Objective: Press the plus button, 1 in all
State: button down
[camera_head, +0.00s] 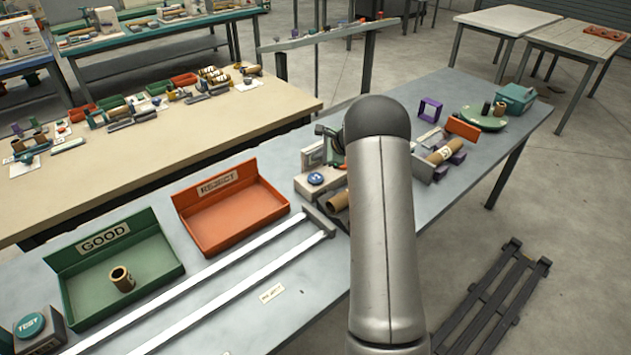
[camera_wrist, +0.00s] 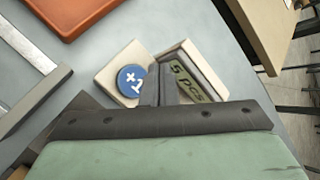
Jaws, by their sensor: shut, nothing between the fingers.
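The plus button is a round blue button (camera_wrist: 131,82) marked "+1" on a pale block in the wrist view. It also shows in the head view (camera_head: 315,179), left of my arm. Beside it, a small display (camera_wrist: 190,80) reads "5 pcs". My gripper (camera_wrist: 158,72) is shut and empty. Its fingers show between the button and the display, close to the button's right edge. I cannot tell how high the fingertips are above the block. In the head view my arm hides most of the gripper.
An orange REJECT tray (camera_head: 232,212) and a green GOOD tray (camera_head: 115,265) holding a brown tube (camera_head: 122,279) stand left of the button. Two pale rails (camera_head: 215,290) run along the table front. A TEST button (camera_head: 30,326) is at far left.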

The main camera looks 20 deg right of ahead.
aim_at(318, 178)
jog(key=shift+f+b, duration=1.7)
jog(key=shift+f, duration=1)
jog(key=shift+f, duration=0.1)
jog(key=shift+f+b, duration=0.3)
jog(key=shift+b, duration=0.25)
jog(key=shift+f+b, duration=0.55)
jog(key=shift+f, duration=0.05)
jog(key=shift+r, duration=0.1)
dwell(0.4)
jog(key=shift+r+p, duration=0.55)
jog(key=shift+r, duration=0.35)
jog(key=shift+r, duration=0.1)
jog(key=shift+r+p, duration=1.5)
jog(key=shift+r, duration=0.95)
